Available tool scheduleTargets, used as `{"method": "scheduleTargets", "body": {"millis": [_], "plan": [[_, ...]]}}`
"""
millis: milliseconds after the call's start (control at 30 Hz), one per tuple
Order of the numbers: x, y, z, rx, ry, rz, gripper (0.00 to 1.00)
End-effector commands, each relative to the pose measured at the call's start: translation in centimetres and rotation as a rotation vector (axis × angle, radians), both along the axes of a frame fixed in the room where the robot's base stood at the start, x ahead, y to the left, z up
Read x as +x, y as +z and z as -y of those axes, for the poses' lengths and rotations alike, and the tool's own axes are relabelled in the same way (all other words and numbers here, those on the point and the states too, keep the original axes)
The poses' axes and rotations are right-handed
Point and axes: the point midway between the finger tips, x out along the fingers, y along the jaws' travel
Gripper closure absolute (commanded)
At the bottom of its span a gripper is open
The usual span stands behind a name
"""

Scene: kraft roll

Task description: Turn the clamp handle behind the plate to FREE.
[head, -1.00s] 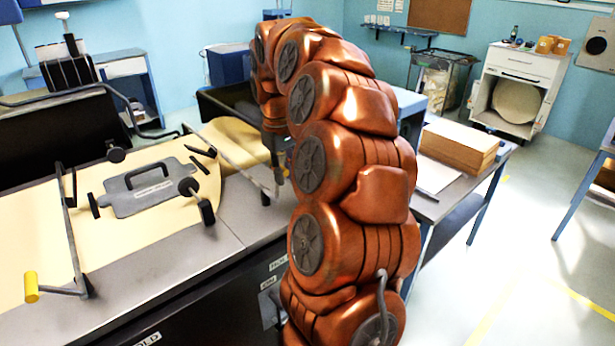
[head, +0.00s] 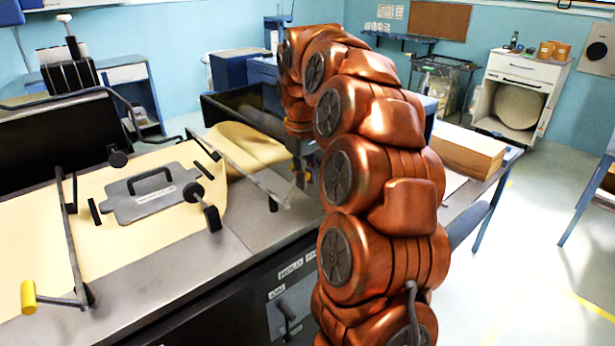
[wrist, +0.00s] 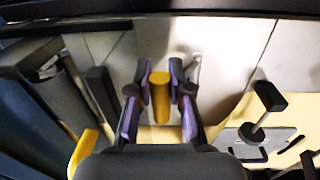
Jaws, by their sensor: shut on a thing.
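The plate (head: 128,207) is a grey board with a black grip, lying on tan kraft paper left of my arm. It also shows at the lower right of the wrist view (wrist: 285,142). Behind and right of it, a pale metal clamp bar (head: 240,172) runs toward my gripper. In the wrist view my gripper (wrist: 159,88) is shut on a yellow cylindrical handle (wrist: 160,108), between its purple pads. A grey crank arm (wrist: 195,65) shows just right of the handle. In the head view the fingers are small and partly hidden by my arm.
A second clamp lever with a yellow grip (head: 28,297) stands at the front left. Black knobs (head: 193,192) stand beside the plate. A labelled switch (head: 288,312) is on the bench front. A brown stack (head: 465,150) sits on a side table at right.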

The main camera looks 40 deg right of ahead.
Motion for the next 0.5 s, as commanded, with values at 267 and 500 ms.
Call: {"method": "scheduleTargets", "body": {"millis": [267,500], "plan": [[0.11,0.17,0.15,-0.005,-0.002,0.006,0.77],[0.08,0.13,0.09,-0.003,-0.001,0.004,0.55]]}}
